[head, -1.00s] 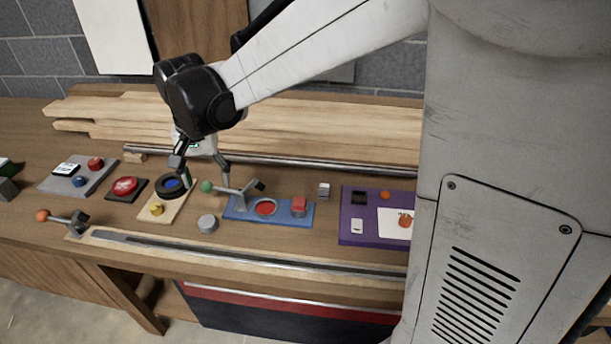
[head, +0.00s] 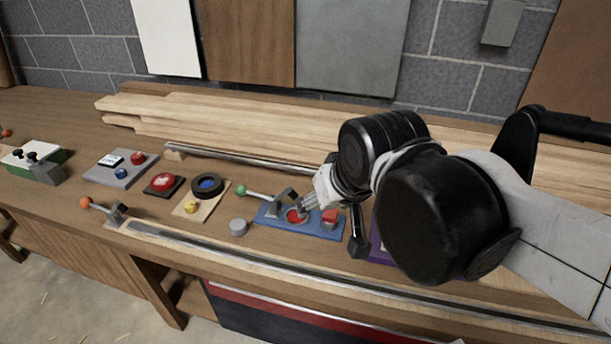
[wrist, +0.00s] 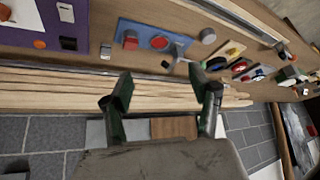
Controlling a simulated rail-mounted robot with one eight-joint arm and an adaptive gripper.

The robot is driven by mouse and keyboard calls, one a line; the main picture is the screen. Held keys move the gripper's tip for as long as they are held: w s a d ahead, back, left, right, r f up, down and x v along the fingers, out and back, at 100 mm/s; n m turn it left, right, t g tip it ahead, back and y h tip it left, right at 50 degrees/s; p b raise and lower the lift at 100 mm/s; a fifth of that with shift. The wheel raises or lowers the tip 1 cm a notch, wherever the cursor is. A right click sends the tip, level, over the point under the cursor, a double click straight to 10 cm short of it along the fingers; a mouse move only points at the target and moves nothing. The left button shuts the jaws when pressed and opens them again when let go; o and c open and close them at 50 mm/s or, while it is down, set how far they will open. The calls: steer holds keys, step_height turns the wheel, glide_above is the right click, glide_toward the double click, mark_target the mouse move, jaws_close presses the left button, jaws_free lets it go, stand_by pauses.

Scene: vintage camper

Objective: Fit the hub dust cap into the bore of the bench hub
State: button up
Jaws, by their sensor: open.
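A small grey round cap (head: 238,227), which looks like the dust cap, lies on the bench. It also shows in the wrist view (wrist: 208,35). Just right of it is a blue board (head: 268,221) with a round, red-floored recess (head: 295,216), a green-knobbed lever clamp (head: 262,195) and a red block (head: 330,216). Left of the cap, a beige board holds a black ring with a blue centre (head: 207,186). I cannot tell which opening is the hub bore. My gripper (head: 335,222) is open and empty; in the wrist view its fingers (wrist: 162,78) stand apart.
Left are a red button (head: 163,182), a grey board (head: 112,172) and an orange-knobbed lever (head: 98,207). A metal rail (head: 330,270) runs along the front. Timber planks (head: 215,122) lie behind. My arm hides most of a purple board, seen in the wrist view (wrist: 75,15).

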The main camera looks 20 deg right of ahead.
steer(key=shift+o, duration=0.5)
steer(key=shift+s+d+f+n+t, duration=0.2)
steer(key=shift+s+d+f, duration=0.1)
steer(key=shift+s, duration=0.3)
steer(key=shift+s+d+f+n+t, duration=0.15)
steer(key=shift+s+d+t, duration=0.1)
steer(key=shift+s, duration=0.3)
